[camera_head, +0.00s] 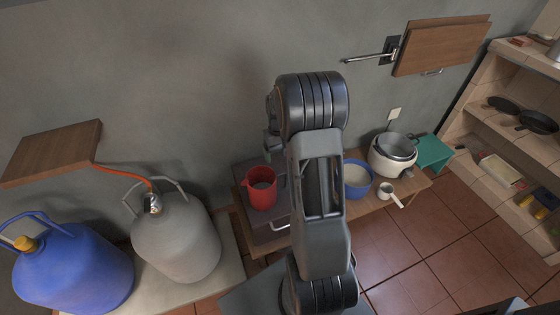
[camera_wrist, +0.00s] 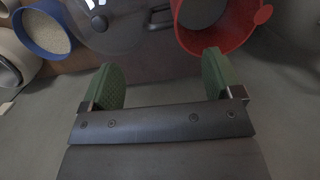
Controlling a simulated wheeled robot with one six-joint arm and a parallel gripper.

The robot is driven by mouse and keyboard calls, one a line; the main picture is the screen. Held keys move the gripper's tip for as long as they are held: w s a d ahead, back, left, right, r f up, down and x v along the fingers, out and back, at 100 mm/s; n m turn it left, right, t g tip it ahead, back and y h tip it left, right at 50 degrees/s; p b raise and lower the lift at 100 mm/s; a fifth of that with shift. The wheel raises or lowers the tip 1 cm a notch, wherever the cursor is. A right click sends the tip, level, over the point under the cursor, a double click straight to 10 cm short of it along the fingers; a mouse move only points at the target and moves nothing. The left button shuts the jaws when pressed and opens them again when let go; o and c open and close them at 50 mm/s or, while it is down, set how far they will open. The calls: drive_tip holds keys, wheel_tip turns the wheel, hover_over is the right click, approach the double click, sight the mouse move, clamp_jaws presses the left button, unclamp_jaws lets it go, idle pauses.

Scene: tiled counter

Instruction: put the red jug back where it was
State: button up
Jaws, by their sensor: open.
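The red jug (camera_head: 261,188) stands upright on the dark box-like surface on the low wooden table, left of my arm in the head view. In the wrist view the red jug (camera_wrist: 214,50) shows at the top right, cut off by the frame edge, beyond my right fingertip. My gripper (camera_wrist: 162,82) has two green-padded fingers spread wide with nothing between them. It is apart from the jug as far as I can see. In the head view my arm hides most of the gripper.
A blue pot (camera_head: 357,180) with pale contents shows right of my arm. A white pot (camera_head: 392,157) and a small white pan (camera_head: 388,192) stand farther right. A glass lid (camera_wrist: 108,22) lies beside the jug. A grey gas cylinder (camera_head: 178,240) and a blue one (camera_head: 72,268) stand at left.

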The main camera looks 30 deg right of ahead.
drive_tip(key=s+a+r+n+t, duration=0.1)
drive_tip(key=s+a+r, duration=0.2)
drive_tip(key=a+r, duration=0.2)
drive_tip(key=s+a+r+t, duration=0.1)
drive_tip(key=s+a+r, duration=0.1)
drive_tip(key=a+r, duration=0.25)
drive_tip(key=s+a+r+n+t, duration=0.1)
drive_tip(key=s+a+r+t, duration=0.1)
drive_tip(key=s+a, duration=0.5)
drive_tip(key=s+r, duration=0.1)
drive_tip(key=s, duration=0.2)
drive_tip(key=shift+s+a+r+h, duration=0.15)
drive_tip(key=shift+a+r+h, duration=0.15)
drive_tip(key=shift+h, duration=0.1)
